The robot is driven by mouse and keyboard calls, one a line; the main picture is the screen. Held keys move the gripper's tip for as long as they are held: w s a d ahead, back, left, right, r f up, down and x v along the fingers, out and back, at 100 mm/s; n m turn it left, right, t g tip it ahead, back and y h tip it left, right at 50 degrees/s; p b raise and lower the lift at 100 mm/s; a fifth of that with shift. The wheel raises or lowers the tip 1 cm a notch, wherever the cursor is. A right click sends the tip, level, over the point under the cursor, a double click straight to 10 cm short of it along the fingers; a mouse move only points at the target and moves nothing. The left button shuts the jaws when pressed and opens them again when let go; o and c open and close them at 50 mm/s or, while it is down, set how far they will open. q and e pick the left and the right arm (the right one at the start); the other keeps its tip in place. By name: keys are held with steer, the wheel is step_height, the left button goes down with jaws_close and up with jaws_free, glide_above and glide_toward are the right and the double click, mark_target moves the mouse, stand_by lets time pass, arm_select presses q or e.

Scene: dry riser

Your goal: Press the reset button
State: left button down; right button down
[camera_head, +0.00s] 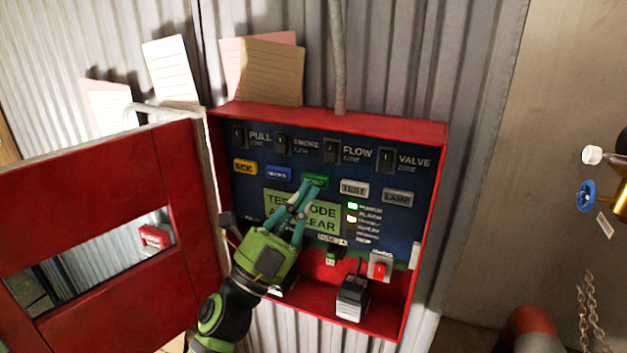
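A red wall panel box (425,133) stands open with a dark blue control face. In its button row is a green button (315,181), whose label is partly covered and hard to read; it appears to be the reset button. My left gripper (313,192) reaches up from below, its teal fingers brought together at the tips and empty. The fingertips overlap the lower edge of the green button; I cannot tell whether they touch it. The fingers also hide part of the greenish display (324,215), which shows partly covered text. My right gripper is not in view.
A yellow button (245,167), a blue button (278,174) and two grey buttons, TEST (355,189) and LAMP (398,198), flank the green one. Switches (386,160) line the top. The red door (95,195) hangs open at left. A blue valve wheel (587,196) is at right.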

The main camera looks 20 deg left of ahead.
arm_select(q)
steer(key=shift+s+a, duration=0.2)
steer(key=shift+s, duration=2.3)
